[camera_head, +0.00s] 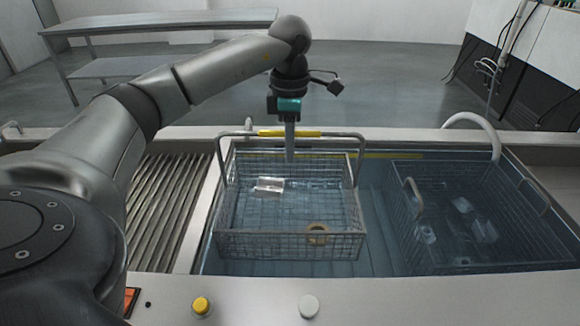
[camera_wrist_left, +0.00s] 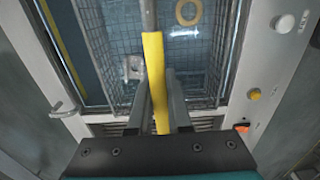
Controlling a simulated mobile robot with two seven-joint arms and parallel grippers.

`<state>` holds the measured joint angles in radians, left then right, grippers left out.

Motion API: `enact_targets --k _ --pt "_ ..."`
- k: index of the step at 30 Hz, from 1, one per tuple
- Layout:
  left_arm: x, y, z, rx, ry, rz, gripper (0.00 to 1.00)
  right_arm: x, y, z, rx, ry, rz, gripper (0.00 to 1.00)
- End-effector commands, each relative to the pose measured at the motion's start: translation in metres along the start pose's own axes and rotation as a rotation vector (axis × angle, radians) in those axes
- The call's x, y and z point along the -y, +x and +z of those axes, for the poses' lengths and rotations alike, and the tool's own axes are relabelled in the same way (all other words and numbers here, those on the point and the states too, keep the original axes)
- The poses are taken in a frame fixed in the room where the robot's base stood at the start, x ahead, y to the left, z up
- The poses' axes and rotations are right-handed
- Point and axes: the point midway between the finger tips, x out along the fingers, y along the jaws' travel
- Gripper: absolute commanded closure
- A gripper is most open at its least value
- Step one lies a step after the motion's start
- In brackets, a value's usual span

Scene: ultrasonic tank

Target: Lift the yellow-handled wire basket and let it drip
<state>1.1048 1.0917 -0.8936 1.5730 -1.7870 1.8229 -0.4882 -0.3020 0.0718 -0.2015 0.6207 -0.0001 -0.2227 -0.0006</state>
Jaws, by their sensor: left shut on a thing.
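The wire basket (camera_head: 290,246) hangs at the left part of the tank (camera_head: 385,262), its handle upright. My left gripper (camera_head: 290,134) points down from above and is shut on the yellow grip (camera_head: 305,133) of that handle. In the left wrist view the yellow grip (camera_wrist_left: 155,75) runs between my left fingers (camera_wrist_left: 157,100). A shiny block (camera_head: 269,186) and a brass ring (camera_head: 317,233) lie in the basket. Its wire walls look clear, without the water's blue tint; I cannot tell whether its bottom touches the water. My right gripper is not in view.
A second wire basket (camera_head: 480,225) with several small parts sits under water at the right. A ribbed drain board (camera_head: 165,210) lies left of the tank. A yellow button (camera_head: 201,306) and a white knob (camera_head: 309,306) are on the front ledge.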

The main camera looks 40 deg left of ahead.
Motion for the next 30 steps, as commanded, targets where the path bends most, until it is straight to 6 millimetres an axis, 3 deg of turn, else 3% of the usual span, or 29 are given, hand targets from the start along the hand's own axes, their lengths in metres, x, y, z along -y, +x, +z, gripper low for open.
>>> enact_targets --k 1,3,9,22,30 --pt "-0.001 -0.016 0.001 0.008 0.000 0.005 1.00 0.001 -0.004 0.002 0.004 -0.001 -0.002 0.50" --pt "-0.001 -0.029 0.002 0.008 0.001 0.005 1.00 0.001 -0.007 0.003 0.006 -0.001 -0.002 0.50" --pt "-0.001 -0.054 0.001 0.006 0.000 0.003 1.00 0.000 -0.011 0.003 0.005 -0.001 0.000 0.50" --pt "0.000 -0.083 0.001 0.005 0.000 0.002 1.00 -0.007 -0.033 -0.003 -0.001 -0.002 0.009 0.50" --pt "0.000 -0.084 0.001 0.004 0.000 0.002 1.00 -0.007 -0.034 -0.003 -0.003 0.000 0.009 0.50"
